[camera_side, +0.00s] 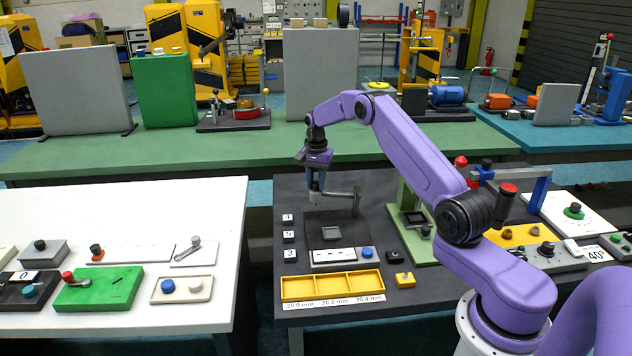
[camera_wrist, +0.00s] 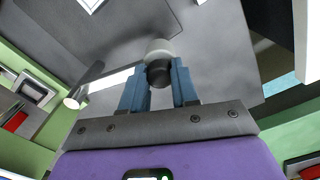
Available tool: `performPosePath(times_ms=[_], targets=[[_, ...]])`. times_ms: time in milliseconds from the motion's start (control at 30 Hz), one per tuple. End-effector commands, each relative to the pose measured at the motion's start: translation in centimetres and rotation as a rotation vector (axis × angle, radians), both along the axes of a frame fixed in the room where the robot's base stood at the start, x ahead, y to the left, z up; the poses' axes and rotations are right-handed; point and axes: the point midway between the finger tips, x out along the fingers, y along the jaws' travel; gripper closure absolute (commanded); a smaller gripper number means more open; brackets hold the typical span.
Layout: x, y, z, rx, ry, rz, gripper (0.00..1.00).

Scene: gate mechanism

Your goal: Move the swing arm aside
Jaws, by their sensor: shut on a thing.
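The swing arm (camera_side: 338,194) is a thin grey bar on an upright post (camera_side: 356,200) at the back of the dark table. It extends left from the post, above a dark square plate with a square recess (camera_side: 331,233). My gripper (camera_side: 316,188) points down at the bar's free left end. In the wrist view, its blue fingers (camera_wrist: 160,88) are shut around a knob with a pale grey top and black lower part (camera_wrist: 158,58). The pale bar (camera_wrist: 112,79) runs left from near the knob to the round post (camera_wrist: 77,98). The fingers hide part of the knob.
Number tiles (camera_side: 289,236) lie left of the plate. In front are a yellow three-part tray (camera_side: 332,287) and a grey panel with a blue button (camera_side: 340,256). A green fixture (camera_side: 412,222) stands right of the post. A white table (camera_side: 130,215) is at left.

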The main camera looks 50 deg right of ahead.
Motion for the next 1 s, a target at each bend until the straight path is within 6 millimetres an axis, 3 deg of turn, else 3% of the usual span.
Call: performPosePath(times_ms=[67,100,167,567,767,1000], targets=[[0.2,-0.3,0.2,-0.005,-0.012,-0.005,1.0],[0.2,-0.4,0.2,-0.006,-0.013,-0.005,0.61],[0.2,-0.3,0.2,-0.005,-0.012,-0.005,0.45],[0.1,-0.2,0.7,-0.003,-0.009,-0.002,0.45],[0.1,-0.2,3.8,-0.004,-0.011,-0.002,0.45],[0.1,-0.2,9.0,-0.005,-0.012,-0.002,0.45]])
